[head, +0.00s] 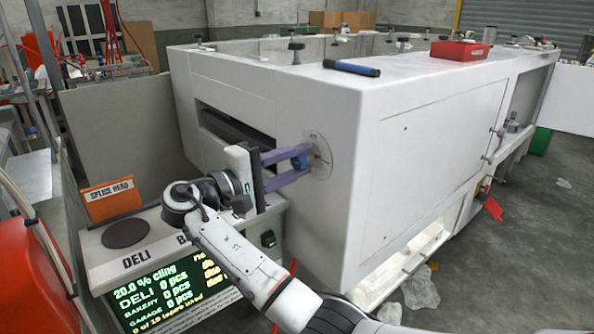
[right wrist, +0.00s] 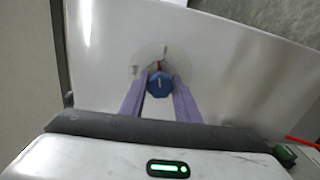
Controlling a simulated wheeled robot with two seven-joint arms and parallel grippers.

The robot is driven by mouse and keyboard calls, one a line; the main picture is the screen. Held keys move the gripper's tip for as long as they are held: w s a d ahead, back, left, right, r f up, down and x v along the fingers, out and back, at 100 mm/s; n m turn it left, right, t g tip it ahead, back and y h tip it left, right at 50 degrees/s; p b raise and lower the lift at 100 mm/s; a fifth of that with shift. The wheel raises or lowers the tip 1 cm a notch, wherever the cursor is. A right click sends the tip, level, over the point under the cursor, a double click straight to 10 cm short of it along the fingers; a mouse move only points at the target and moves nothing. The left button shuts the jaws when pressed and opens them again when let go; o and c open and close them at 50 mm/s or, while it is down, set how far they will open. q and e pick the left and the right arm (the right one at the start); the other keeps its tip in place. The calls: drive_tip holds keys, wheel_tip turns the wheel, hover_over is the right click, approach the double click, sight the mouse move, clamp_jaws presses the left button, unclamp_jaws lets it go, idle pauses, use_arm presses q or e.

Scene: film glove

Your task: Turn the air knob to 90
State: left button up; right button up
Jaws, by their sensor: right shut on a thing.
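The air knob (head: 300,162) is a small blue knob on a round pale dial plate (head: 318,150) on the white machine's end face. In the right wrist view the blue knob (right wrist: 160,84) shows a light pointer line, with a small red mark just above it on the dial (right wrist: 164,52). My right gripper (head: 298,163) has purple fingers, shut on the knob from both sides; the fingers also show in the right wrist view (right wrist: 159,90). The dial's markings are too small to read. My left gripper is not in view.
The white machine (head: 410,150) fills the middle, with a dark slot left of the dial. A display panel (head: 165,290) reading "20.0 % cling" stands below my right arm. A red tray (head: 459,50) and a blue-handled tool (head: 351,67) lie on top.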

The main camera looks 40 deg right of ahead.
drive_tip(key=shift+f+m+b, duration=0.15)
drive_tip(key=shift+m+b, duration=0.8)
drive_tip(key=shift+m, duration=0.65)
drive_tip(key=shift+b, duration=0.35)
drive_tip(key=o, duration=1)
drive_tip(key=shift+o, duration=0.2)
drive_tip(key=shift+a, duration=0.1)
drive_tip(key=a, duration=1)
drive_tip(key=shift+s, duration=0.4)
drive_tip(key=shift+a, duration=0.1)
